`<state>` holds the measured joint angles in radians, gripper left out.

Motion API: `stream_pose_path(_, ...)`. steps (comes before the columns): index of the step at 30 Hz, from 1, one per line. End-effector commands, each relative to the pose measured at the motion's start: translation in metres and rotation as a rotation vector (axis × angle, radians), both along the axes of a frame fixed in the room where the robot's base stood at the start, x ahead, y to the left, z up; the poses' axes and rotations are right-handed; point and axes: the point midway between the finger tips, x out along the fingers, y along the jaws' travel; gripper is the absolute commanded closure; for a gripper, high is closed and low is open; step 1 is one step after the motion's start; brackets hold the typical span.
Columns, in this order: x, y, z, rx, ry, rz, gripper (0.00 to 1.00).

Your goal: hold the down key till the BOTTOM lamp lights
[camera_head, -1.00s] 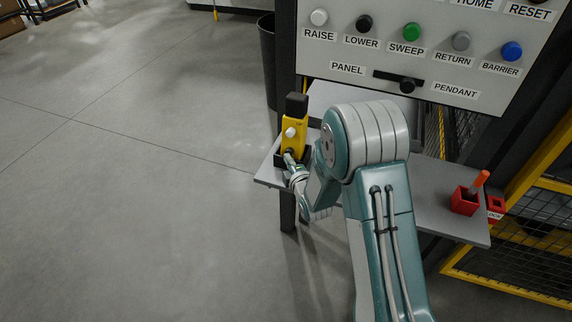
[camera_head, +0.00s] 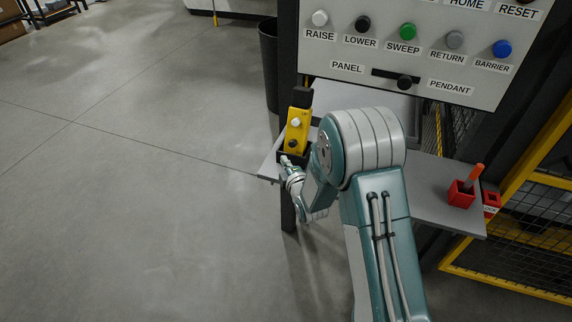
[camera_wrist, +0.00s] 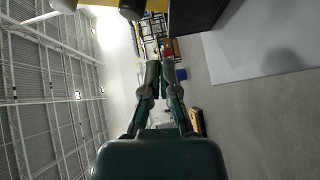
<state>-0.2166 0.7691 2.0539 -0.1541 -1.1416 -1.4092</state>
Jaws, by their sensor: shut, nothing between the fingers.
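The yellow pendant (camera_head: 301,118) stands in a dark holder at the left end of the grey shelf, tilted slightly right in the head view. It has a white key (camera_head: 295,122) above and a black key (camera_head: 292,144) below. My gripper (camera_head: 286,160) is shut and empty, its tips just below and in front of the black key, apparently apart from it. In the wrist view the closed fingers (camera_wrist: 152,75) point at open space; the black key (camera_wrist: 132,8) and white key (camera_wrist: 62,5) show at the top edge. No BOTTOM lamp is in view.
Above the shelf (camera_head: 425,190) is a panel (camera_head: 345,50) with several labelled buttons and a PANEL/PENDANT selector (camera_head: 404,82). A red box (camera_head: 460,194) with an orange-handled piece sits on the shelf at right, by a yellow-framed mesh fence (camera_head: 530,205). The floor at left is clear.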

Motion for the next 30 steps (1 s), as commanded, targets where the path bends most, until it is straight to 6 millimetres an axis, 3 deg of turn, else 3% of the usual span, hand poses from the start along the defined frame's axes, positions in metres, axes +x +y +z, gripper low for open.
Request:
stream_pose_path(2, 0.002, 0.001, 0.001, 0.0, -0.001, 0.0, 1.0)
stream_pose_path(8, -0.018, -0.009, 0.004, 0.002, 0.001, -0.001, 1.0)
stream_pose_path(21, -0.079, -0.03, 0.011, 0.0, 0.001, -0.001, 1.0)
stream_pose_path(30, -0.092, -0.035, 0.012, 0.0, 0.0, 0.0, 1.0)
